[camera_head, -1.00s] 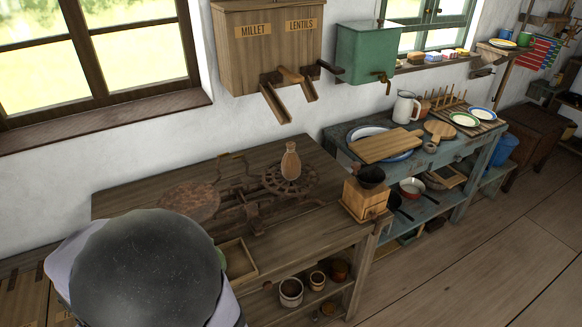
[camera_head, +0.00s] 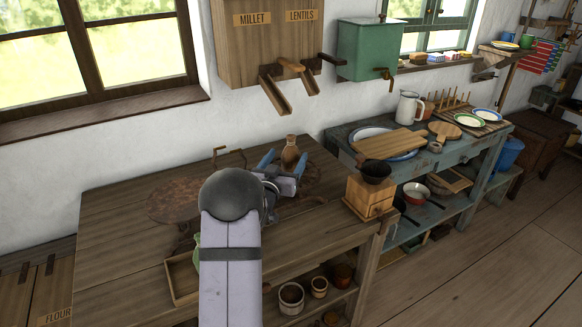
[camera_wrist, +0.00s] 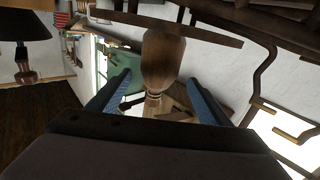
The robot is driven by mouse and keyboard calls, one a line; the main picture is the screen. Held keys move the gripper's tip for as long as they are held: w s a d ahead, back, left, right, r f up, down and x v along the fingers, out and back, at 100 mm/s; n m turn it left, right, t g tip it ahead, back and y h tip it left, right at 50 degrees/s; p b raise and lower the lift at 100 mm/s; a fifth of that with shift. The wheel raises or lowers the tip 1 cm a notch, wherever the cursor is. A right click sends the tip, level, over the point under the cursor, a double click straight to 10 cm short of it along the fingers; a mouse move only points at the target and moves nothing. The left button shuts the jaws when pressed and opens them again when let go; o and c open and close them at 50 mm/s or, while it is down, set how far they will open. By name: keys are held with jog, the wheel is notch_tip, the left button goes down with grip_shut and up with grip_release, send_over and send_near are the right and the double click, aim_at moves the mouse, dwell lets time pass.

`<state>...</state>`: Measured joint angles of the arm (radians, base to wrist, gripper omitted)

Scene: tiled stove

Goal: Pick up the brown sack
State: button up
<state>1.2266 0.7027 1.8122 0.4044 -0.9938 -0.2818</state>
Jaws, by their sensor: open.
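The small brown sack (camera_head: 290,153) has a narrow neck and stands upright on the right plate of an old rusty scale (camera_head: 175,203) on the wooden table. In the wrist view the sack (camera_wrist: 162,58) appears upside down, with its tied neck towards the bottom of the picture. My gripper (camera_head: 284,163) is open, with its blue fingers on either side of the sack in the head view. In the wrist view the sack appears between the fingers of my gripper (camera_wrist: 158,88); I cannot tell whether they touch it. My arm hides part of the scale.
A wooden grinder (camera_head: 368,196) with a dark bowl stands at the table's right edge. A shallow wooden tray (camera_head: 182,276) lies at the front. Millet and lentil dispensers (camera_head: 268,45) hang on the wall above. The table's left side (camera_head: 115,250) is clear.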

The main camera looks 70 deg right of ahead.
aim_at(295, 150)
jog(key=shift+s+d+f, duration=0.1)
jog(key=shift+d+f, duration=0.05)
jog(key=shift+f, duration=0.3)
jog(key=shift+s+d+f, duration=0.1)
jog(key=shift+f, duration=0.3)
jog(key=shift+s+f+m, duration=0.1)
jog(key=shift+s+m, duration=0.1)
jog(key=shift+m, duration=0.1)
jog(key=shift+w+d+r+p, duration=0.15)
jog(key=shift+d+p, duration=0.45)
jog(key=shift+d, duration=1.25)
jog(key=shift+w+d+r+p, duration=0.1)
jog(key=shift+d+p, duration=0.5)
jog(key=shift+d, duration=1.2)
jog(key=c, duration=1.3)
